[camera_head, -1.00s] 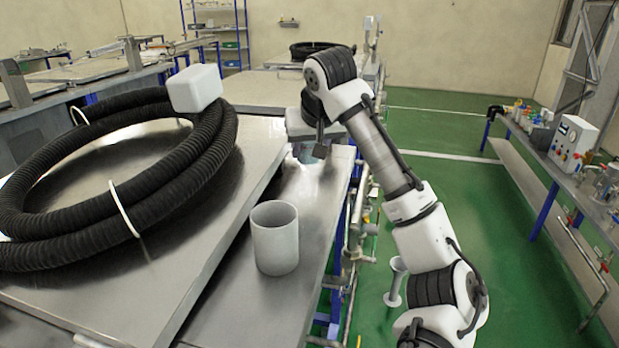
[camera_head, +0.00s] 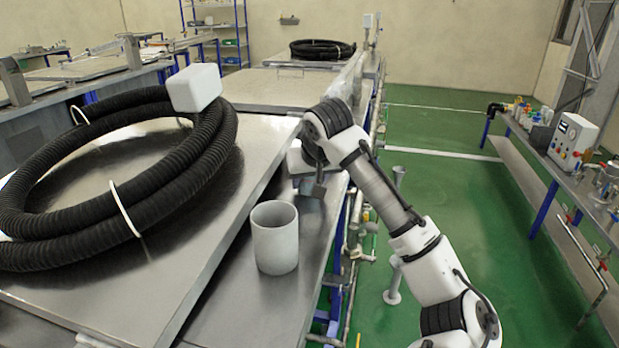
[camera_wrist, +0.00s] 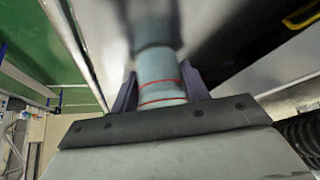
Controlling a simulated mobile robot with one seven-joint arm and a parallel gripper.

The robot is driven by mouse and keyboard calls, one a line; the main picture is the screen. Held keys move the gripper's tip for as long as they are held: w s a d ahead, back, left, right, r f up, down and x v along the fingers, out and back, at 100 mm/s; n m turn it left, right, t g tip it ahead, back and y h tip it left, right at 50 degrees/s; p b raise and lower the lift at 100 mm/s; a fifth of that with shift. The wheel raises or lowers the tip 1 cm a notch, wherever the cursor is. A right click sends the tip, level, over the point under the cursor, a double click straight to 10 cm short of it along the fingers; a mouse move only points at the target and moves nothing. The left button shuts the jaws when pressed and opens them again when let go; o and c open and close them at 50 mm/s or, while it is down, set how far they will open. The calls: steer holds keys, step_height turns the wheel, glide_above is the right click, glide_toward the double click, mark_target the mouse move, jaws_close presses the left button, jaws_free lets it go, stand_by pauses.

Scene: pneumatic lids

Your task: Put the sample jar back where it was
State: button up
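The sample jar is a pale blue-grey cylinder with red rings (camera_wrist: 161,72), seen in the wrist view. It sits between the two dark fingers of my gripper (camera_wrist: 160,90), which press close on both sides, so I take the gripper as shut on it. Beyond the jar is a shiny metal surface with a blurred grey shape like its reflection; I cannot tell whether the jar touches it. In the head view my gripper (camera_head: 312,187) is over the narrow metal ledge (camera_head: 235,305), beyond the white cup; the jar is hidden there.
An open white cup (camera_head: 275,240) stands upright on the ledge, nearer than my gripper. A thick black hose coil (camera_head: 60,233) and a white block (camera_head: 195,88) lie on the large metal lid (camera_head: 100,300) at left. Pipes run along the ledge's right side.

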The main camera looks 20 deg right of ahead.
steer(key=o, duration=0.3)
steer(key=shift+o, duration=0.2)
steer(key=b+v, duration=0.1)
steer(key=v, duration=1.1)
steer(key=shift+r, duration=0.15)
